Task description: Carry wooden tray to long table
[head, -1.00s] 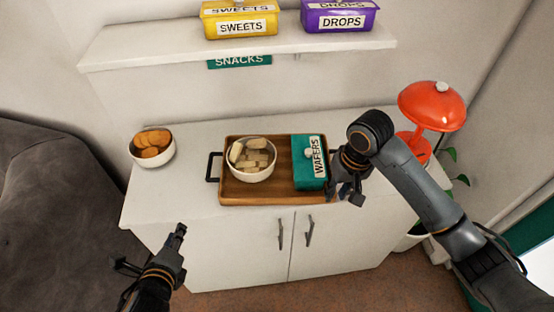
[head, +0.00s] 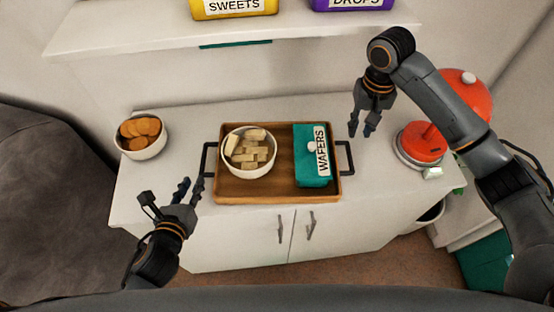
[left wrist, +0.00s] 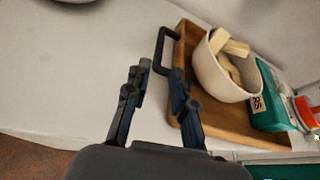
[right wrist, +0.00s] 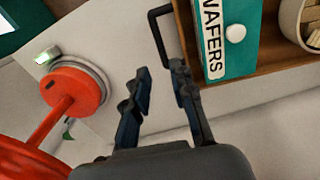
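The wooden tray (head: 281,193) lies on top of the white cabinet, with a black handle at each short end. It holds a white bowl of pale wafers (head: 248,153) and a teal WAFERS box (head: 312,155). My left gripper (head: 188,190) is open and empty, just in front and left of the left handle (head: 209,158). In the left wrist view the left handle (left wrist: 160,48) is ahead of its fingers (left wrist: 160,84). My right gripper (head: 362,127) is open and empty above and behind the right handle (head: 345,157). The right wrist view shows that handle (right wrist: 157,30) ahead of the fingers (right wrist: 157,82).
A bowl of orange-brown cookies (head: 140,135) stands left of the tray. A red lamp (head: 423,141) stands right of it. A shelf (head: 150,28) with a yellow and a purple box is above. A grey sofa (head: 50,210) is at left. The long table is not identifiable.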

